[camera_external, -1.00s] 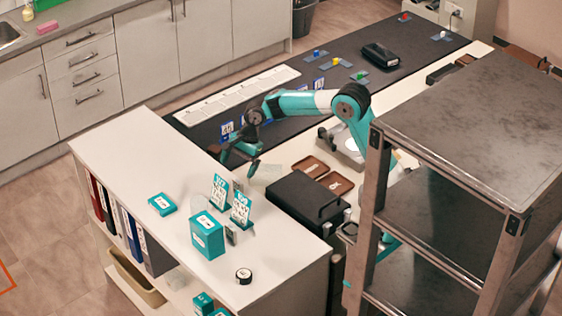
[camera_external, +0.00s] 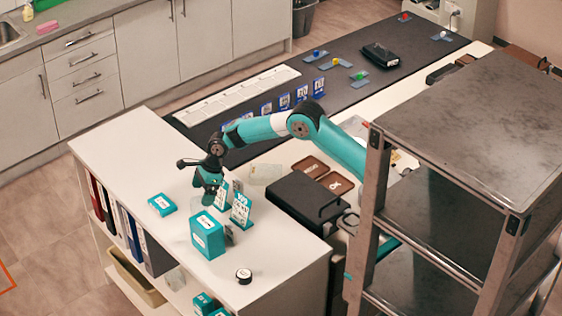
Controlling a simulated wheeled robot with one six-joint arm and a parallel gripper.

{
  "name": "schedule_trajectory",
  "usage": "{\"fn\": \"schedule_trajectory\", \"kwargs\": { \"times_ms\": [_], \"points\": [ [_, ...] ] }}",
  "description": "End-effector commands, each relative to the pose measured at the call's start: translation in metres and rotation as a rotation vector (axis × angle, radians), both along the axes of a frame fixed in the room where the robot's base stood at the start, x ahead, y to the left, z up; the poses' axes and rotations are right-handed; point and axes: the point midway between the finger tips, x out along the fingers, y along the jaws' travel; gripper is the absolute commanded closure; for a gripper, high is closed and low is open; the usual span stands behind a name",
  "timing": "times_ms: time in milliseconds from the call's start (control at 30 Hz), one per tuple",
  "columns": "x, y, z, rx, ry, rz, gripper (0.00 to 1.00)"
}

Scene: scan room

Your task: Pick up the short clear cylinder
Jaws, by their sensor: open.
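My gripper (camera_external: 207,197) is over the white counter (camera_external: 135,150), pointing down, with its jaws open. It is beside the teal number cards (camera_external: 241,210) and behind the teal box (camera_external: 208,236). The short clear cylinder is hard to make out. A faint transparent shape (camera_external: 197,206) shows just under the gripper, partly covered by it. I cannot tell whether the jaws are around it or above it.
A flat teal box (camera_external: 162,204) lies left of the gripper. A small black round item (camera_external: 244,276) sits near the counter's front. A black case (camera_external: 300,202) and brown trays (camera_external: 337,183) are to the right. The counter's left end is clear.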

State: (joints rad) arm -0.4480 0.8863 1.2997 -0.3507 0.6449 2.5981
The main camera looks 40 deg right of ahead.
Motion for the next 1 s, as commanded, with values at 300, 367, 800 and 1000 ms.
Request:
{"fn": "schedule_trajectory", "kwargs": {
  "times_ms": [300, 367, 800, 1000],
  "points": [
    [0.004, 0.012, -0.025, -0.002, 0.002, 0.000, 0.08],
    [0.005, 0.017, -0.034, -0.002, 0.002, 0.000, 0.08],
    [0.008, 0.025, -0.056, 0.001, -0.001, 0.000, 0.10],
    [0.008, 0.025, -0.056, 0.000, -0.001, 0.000, 0.56]
  ]
}}
